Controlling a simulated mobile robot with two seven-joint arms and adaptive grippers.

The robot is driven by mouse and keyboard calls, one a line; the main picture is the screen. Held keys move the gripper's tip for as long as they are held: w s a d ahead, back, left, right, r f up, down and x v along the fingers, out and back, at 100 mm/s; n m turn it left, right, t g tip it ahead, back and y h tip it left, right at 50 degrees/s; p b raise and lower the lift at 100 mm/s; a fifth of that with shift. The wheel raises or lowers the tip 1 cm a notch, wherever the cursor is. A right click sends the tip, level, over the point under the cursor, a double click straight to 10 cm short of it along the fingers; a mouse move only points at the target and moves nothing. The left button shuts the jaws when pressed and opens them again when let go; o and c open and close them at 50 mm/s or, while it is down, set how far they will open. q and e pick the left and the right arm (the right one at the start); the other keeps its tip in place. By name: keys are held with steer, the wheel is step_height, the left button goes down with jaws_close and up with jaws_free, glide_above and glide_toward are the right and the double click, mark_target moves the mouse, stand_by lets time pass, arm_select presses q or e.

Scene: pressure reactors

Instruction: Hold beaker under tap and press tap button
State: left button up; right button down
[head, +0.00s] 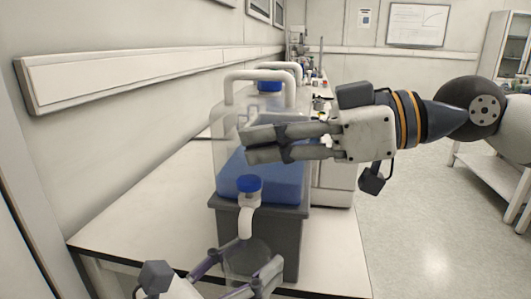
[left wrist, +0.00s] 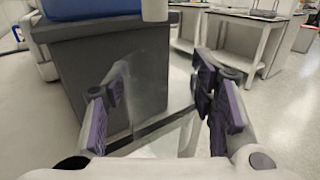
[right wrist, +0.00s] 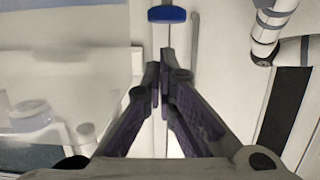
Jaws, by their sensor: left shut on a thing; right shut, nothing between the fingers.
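A clear carboy with blue liquid (head: 262,178) stands on a dark grey stand (head: 270,232). Its tap has a blue button (head: 249,183) on top and a white spout (head: 246,222) that curves down. My left gripper (head: 238,280) is shut on a clear glass beaker (head: 247,259) below the spout. In the left wrist view, the beaker (left wrist: 150,95) is between the fingers and the white spout end (left wrist: 154,9) is at the top. My right gripper (head: 250,144) is shut and empty, above the button and in front of the carboy. In the right wrist view its fingertips (right wrist: 163,88) meet.
A second carboy handle (head: 283,66) and small lab items show farther back. Open floor (head: 420,240) lies to the right.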

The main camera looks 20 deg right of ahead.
mark_target(254, 179)
steer(key=shift+f, duration=0.8)
step_height(254, 179, down, 2)
steer(key=shift+f, duration=0.15)
arm_select(q)
steer(key=shift+s, duration=0.1)
arm_select(e)
steer(key=shift+s+f, duration=0.1)
steer(key=shift+f, duration=0.25)
stand_by(1.7)
stand_by(1.9)
steer(key=s+d+r, duration=0.5)
steer(key=d+r, duration=0.2)
steer(key=d, duration=0.1)
steer(key=shift+s+r, duration=0.2)
